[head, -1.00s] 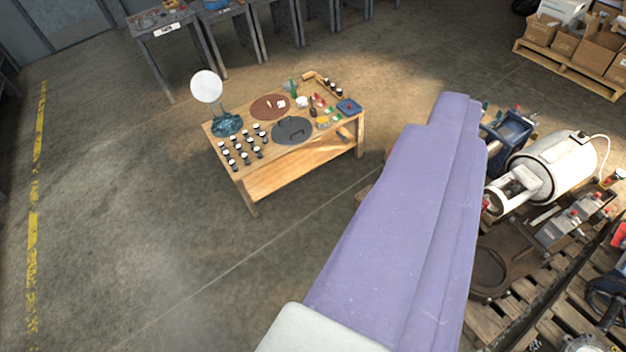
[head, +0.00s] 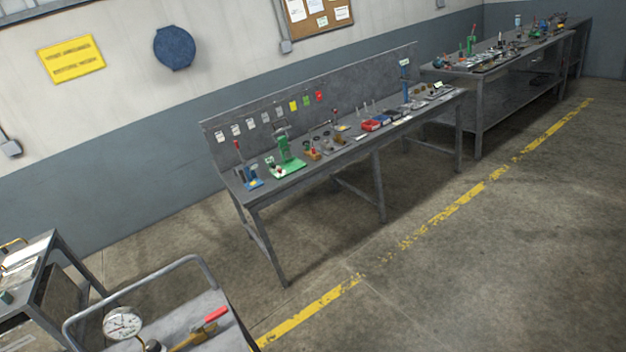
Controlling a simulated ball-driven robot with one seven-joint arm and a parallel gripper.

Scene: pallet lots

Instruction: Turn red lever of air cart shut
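The air cart (head: 186,315) stands at the lower left of the head view, cut off by the bottom edge. It is a grey cart with a bent tube handle. The red lever (head: 216,314) sits on a brass-coloured valve (head: 193,335) on the cart's top. A round white-faced gauge (head: 123,323) stands to the left of the lever. The lever slants up to the right; I cannot tell whether the valve is open or shut. My gripper is not in view.
A grey workbench (head: 345,155) with small tools and a back panel stands along the wall. Another bench (head: 515,65) is at the upper right. A grey table (head: 45,280) stands left of the cart. The floor (head: 500,270) at right is clear, beyond a yellow line (head: 310,308).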

